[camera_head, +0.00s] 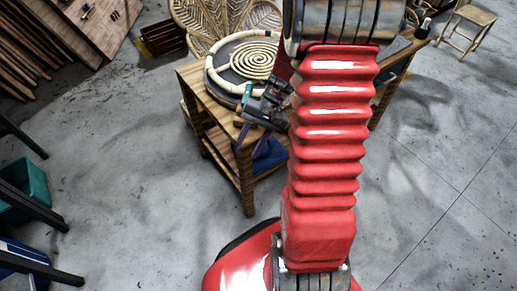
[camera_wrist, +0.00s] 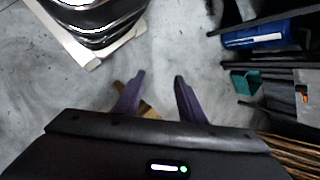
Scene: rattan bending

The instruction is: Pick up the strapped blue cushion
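A dark blue soft-looking thing (camera_head: 268,153) shows on the lower level of the wooden table, partly hidden by my gripper and arm. It may be the cushion; I cannot make out its straps. My gripper (camera_head: 252,146) hangs at the table's front edge, pointing down, in front of and above the blue thing. In the wrist view my gripper (camera_wrist: 160,75) has its two purple fingers spread apart, with nothing held between them. Bare grey floor shows past the fingertips in that view.
The wooden table (camera_head: 247,180) carries a round rattan coil frame (camera_head: 250,62). A teal bin (camera_head: 22,190) and a blue-and-white object (camera_head: 22,258) sit by dark legs at left. A stool (camera_head: 468,25) stands far right. The floor between is clear.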

